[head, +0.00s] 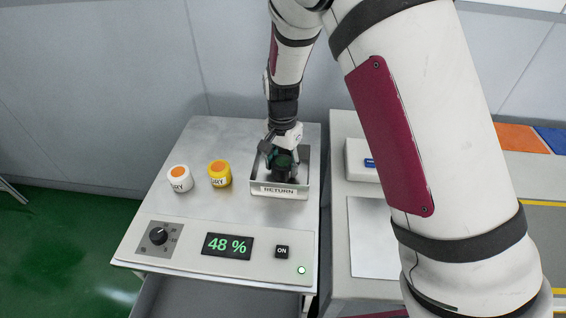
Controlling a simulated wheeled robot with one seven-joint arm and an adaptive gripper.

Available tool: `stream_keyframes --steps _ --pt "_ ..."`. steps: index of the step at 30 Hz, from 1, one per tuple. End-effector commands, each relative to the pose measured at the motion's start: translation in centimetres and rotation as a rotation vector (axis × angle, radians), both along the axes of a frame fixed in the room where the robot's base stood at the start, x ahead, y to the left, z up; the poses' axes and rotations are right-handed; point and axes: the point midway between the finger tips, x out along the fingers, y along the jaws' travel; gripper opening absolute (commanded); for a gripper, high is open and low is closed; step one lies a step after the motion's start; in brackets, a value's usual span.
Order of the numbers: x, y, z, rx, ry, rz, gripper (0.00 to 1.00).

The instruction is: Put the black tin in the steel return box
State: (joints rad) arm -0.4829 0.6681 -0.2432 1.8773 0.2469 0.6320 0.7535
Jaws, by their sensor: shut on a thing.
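The steel return box (279,194), a small open tray with a "RETURN" label on its front, sits at the right side of the steel bench top. My gripper (281,162) reaches down into the box from above and is shut on a dark thing, which I take to be the black tin. The tin is mostly hidden by the gripper and the box's front wall. I cannot tell whether it touches the box floor.
A white jar with an orange lid (180,179) and a yellow jar (220,173) stand left of the box. A white box (360,160) stands to the right.

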Motion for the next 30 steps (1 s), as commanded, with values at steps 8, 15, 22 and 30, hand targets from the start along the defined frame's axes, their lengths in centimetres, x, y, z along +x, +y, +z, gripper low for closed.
stream_keyframes --steps 8,15,22,30 --pt "0.0 0.0 -0.3 0.000 0.000 0.000 0.69" --pt "0.0 0.0 -0.2 0.000 0.000 0.000 0.69" --pt "0.1 0.1 1.8 0.003 -0.003 0.000 0.69" --pt "0.2 0.1 7.4 0.002 -0.005 0.001 0.69"
